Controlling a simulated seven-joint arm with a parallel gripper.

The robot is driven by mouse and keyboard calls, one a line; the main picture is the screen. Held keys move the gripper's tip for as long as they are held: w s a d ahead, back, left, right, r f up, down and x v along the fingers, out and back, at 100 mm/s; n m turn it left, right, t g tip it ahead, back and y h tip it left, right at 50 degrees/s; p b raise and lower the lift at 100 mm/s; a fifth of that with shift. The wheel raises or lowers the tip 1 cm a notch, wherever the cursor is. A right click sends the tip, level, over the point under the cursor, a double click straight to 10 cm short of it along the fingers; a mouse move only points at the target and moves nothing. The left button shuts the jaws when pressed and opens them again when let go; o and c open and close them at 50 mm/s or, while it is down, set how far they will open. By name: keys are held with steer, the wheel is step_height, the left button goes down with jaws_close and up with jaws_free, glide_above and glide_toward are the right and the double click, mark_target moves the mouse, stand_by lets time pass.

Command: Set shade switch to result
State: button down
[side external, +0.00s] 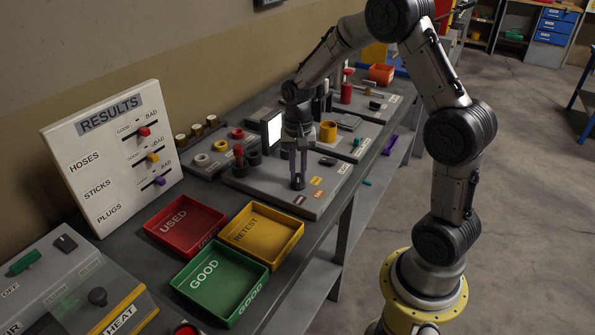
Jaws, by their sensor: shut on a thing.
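My gripper (298,184) points down at the front part of a grey panel (265,190) on the bench. Its fingers are shut on a small dark piece low on the panel, which looks like the shade switch; the fingers hide most of it. A bright white screen (271,134) stands at the panel's back, behind the gripper. I cannot read the exact switch position.
A RESULTS board (112,155) with red, yellow and purple sliders stands at the left. A red USED tray (185,226), yellow RETEST tray (262,236) and green GOOD tray (219,282) lie in front.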

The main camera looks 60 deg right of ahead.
mark_target(298, 175)
steer(key=shift+r, duration=0.1)
stand_by(0.3)
steer(key=c, duration=0.8)
jaws_free()
steer(key=shift+c, duration=0.2)
step_height(298, 175, up, 14)
